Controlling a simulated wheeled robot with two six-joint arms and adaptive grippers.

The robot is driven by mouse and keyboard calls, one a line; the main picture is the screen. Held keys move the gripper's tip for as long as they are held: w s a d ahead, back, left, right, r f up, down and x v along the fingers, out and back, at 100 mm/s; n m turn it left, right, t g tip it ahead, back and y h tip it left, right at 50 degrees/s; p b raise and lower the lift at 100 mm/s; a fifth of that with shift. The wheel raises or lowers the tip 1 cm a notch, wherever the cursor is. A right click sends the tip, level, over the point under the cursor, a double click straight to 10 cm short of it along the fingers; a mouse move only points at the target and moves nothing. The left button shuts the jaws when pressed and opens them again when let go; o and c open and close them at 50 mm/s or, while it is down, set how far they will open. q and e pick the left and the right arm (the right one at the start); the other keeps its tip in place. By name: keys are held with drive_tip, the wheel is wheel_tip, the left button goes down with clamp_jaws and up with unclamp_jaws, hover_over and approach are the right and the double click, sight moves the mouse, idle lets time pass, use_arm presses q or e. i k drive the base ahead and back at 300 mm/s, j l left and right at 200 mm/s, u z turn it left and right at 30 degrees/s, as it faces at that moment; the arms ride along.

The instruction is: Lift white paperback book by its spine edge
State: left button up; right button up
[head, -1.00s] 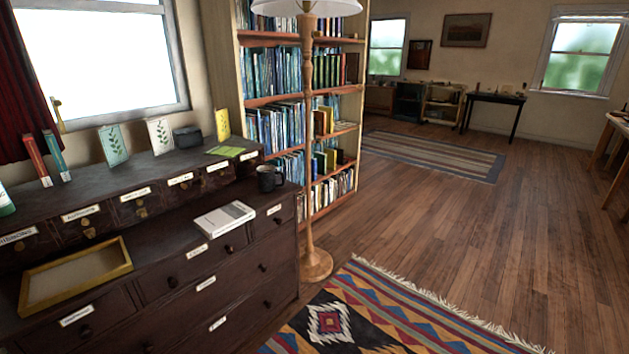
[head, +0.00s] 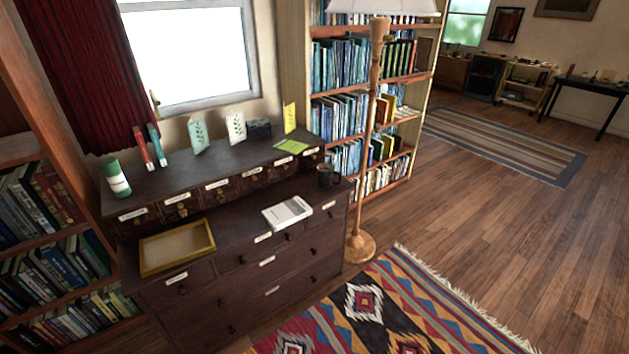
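The white paperback book (head: 287,213) lies flat on the lower top of the dark wooden dresser (head: 222,247), near its front edge. Dark lettering shows along its front side. It lies to the right of an empty yellow-framed tray and to the left of a dark mug. Neither of my grippers shows in the head view.
The yellow-framed tray (head: 177,247) and the mug (head: 325,175) flank the book. A floor lamp (head: 362,245) stands right of the dresser. The wooden floor (head: 480,220) at the right is open; a patterned rug (head: 380,310) lies in front.

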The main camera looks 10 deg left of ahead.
sight(285, 214)
drive_tip(key=i+l+u, duration=0.2)
drive_tip(key=u, duration=0.15)
drive_tip(key=i+l+u, duration=0.15)
drive_tip(key=l+u, duration=0.15)
drive_tip(key=i+l+u, duration=0.15)
drive_tip(key=l+u, duration=0.2)
drive_tip(key=i+l, duration=0.15)
drive_tip(key=l, duration=0.3)
drive_tip(key=i+l+u, duration=0.1)
drive_tip(key=l, duration=0.3)
drive_tip(key=i+l, duration=0.15)
drive_tip(key=l, duration=0.3)
drive_tip(key=i+l, duration=0.15)
drive_tip(key=l, duration=0.25)
drive_tip(key=i+l+u, duration=0.1)
drive_tip(key=l, duration=0.35)
